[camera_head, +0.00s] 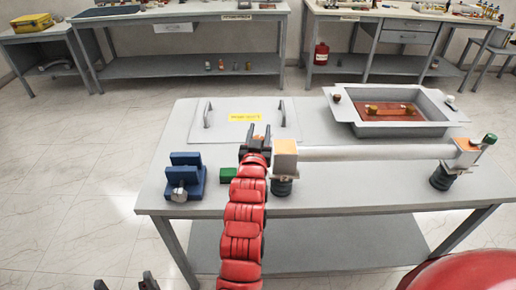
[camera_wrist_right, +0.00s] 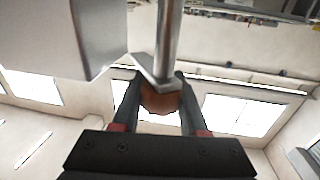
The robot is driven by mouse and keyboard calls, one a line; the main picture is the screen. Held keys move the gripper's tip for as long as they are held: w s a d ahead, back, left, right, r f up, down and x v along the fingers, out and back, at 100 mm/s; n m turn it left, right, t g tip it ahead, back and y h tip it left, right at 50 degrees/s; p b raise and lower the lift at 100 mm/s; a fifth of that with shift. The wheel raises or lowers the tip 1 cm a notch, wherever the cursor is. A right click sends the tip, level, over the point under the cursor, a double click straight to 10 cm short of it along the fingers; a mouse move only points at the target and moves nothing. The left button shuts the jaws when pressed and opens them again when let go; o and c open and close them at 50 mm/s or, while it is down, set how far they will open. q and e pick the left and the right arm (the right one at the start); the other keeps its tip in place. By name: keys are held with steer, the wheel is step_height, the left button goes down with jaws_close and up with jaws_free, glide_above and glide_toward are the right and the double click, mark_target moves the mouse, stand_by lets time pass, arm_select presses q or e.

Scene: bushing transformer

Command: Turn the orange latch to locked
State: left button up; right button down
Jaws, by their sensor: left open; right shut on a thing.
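The orange latch (camera_wrist_right: 160,98) sits between the fingers of my right gripper (camera_wrist_right: 158,104) in the right wrist view, at the end of a metal rod (camera_wrist_right: 169,40). The fingers are shut on it and hide its sides. In the head view my right gripper (camera_head: 257,142) is just left of the white, orange-topped block (camera_head: 285,158) at the left end of a long pale cylinder (camera_head: 370,153). My left gripper (camera_head: 125,284) is open and empty at the bottom edge.
The grey table (camera_head: 330,195) carries a blue fixture (camera_head: 186,178), a green block (camera_head: 228,174), a handled panel (camera_head: 207,116) with a yellow label, and a grey tray (camera_head: 437,103). A dark round foot (camera_head: 440,177) stands under the cylinder's right end.

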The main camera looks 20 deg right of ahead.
steer(key=m+g+h+b, duration=0.1)
steer(key=b, duration=0.3)
steer(key=m+g+h+b, duration=0.1)
steer(key=h+b, duration=0.1)
steer(key=b, duration=0.3)
steer(key=f+m+h+b, duration=0.1)
steer(key=b, duration=0.4)
steer(key=shift+s+d+g, duration=0.25)
steer(key=shift+d+g, duration=0.1)
steer(key=shift+g, duration=0.05)
steer(key=m+g+h+b, duration=0.1)
steer(key=b, duration=0.1)
steer(key=m+g+h+b, duration=0.1)
steer(key=g+b, duration=0.1)
steer(key=m+g+h+b, duration=0.1)
steer(key=m+h+b, duration=0.1)
steer(key=b, duration=0.1)
steer(key=shift+s+d+r+g, duration=0.2)
steer(key=shift+s+d+g, duration=0.1)
steer(key=shift+s, duration=0.1)
steer(key=shift+s+d+r+m+g+h+b, duration=0.1)
steer(key=shift+m+g+h+b, duration=0.15)
steer(key=shift+m+g, duration=0.2)
steer(key=shift+s+d+r+m+g+h+b, duration=0.15)
steer(key=shift+m+g+h, duration=0.2)
steer(key=shift+g, duration=0.2)
steer(key=shift+s+m+g+h, duration=0.25)
steer(key=shift+m+g+h, duration=0.25)
steer(key=shift+m+g, duration=0.85)
steer(key=shift+g, duration=0.45)
